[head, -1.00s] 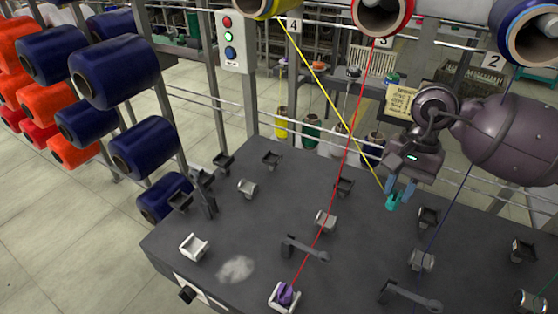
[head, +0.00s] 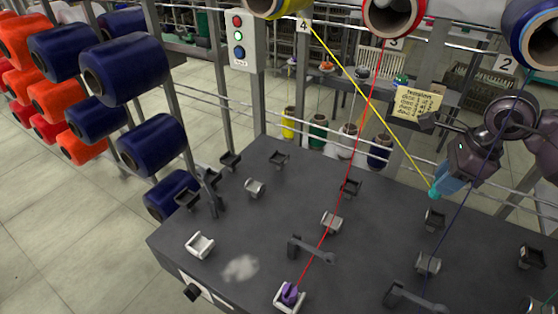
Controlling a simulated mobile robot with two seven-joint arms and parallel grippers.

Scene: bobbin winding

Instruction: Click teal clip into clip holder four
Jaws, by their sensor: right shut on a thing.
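My right gripper (head: 444,187) is at the right, above the far part of the dark table. It is shut on the teal clip (head: 434,193), most of which its fingers hide. The yellow thread (head: 373,101) runs taut from the yellow spool (head: 277,6) by label 4 down to the clip. An empty white clip holder (head: 199,245) sits at the table's front left; no number shows on it. Another white holder near the front edge bears a purple clip (head: 290,294) with the red thread (head: 345,169). My left gripper is out of view.
The dark table (head: 270,225) carries several small guides and two bar-like arms, one of them dark (head: 309,249). The taut red thread crosses between my right gripper and the empty white holder. A dark blue thread (head: 460,190) runs near my right arm.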

